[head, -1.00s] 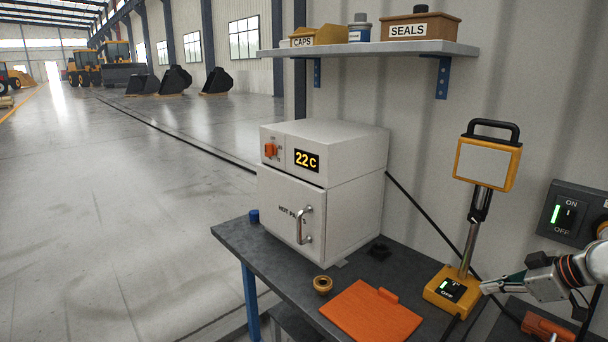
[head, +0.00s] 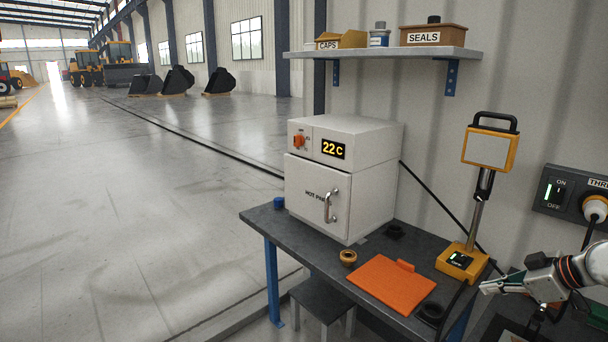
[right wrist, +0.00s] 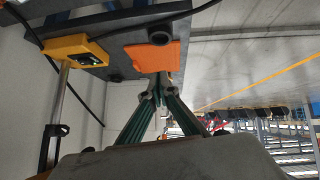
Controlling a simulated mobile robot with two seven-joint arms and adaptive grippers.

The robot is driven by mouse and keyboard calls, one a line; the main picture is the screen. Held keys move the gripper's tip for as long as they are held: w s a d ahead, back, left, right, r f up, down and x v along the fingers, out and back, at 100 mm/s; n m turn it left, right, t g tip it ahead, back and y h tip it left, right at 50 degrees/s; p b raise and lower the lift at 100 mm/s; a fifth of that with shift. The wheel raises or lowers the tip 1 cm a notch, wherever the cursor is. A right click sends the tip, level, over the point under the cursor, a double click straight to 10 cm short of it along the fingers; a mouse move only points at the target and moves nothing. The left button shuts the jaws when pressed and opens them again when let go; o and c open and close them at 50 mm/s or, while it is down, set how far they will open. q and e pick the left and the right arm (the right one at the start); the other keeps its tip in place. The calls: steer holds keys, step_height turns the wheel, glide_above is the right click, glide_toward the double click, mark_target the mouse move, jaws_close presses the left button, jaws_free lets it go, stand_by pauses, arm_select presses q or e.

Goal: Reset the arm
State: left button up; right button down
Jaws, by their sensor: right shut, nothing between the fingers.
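My left gripper is in neither view.
The dark bench (head: 272,224) bears a white oven (head: 305,187) reading 22C, a brass ring (head: 348,257), an orange pad (head: 390,284) and a black ring (head: 431,312). A wall switch box (head: 556,190) is at right, a shelf (head: 390,55) above. Open floor lies left.

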steer(key=s+a+f+t, duration=0.1)
steer(key=s+a+f, duration=0.4)
steer(key=a+f, duration=0.6)
steer(key=s+a+f, duration=0.5)
steer(key=a+f, duration=0.5)
steer(key=f, duration=0.3)
steer(key=s+a+f+m+t+h, duration=0.1)
steer(key=s+a+f+m, duration=0.1)
steer(key=s, duration=0.7)
steer(key=s+a+f+m+h, duration=0.1)
steer(key=s+a+f+m, duration=0.1)
steer(key=s+f, duration=0.3)
steer(key=s, duration=0.3)
steer(key=shift+s+m+t+h, duration=0.3)
steer(key=shift+s+t, duration=0.1)
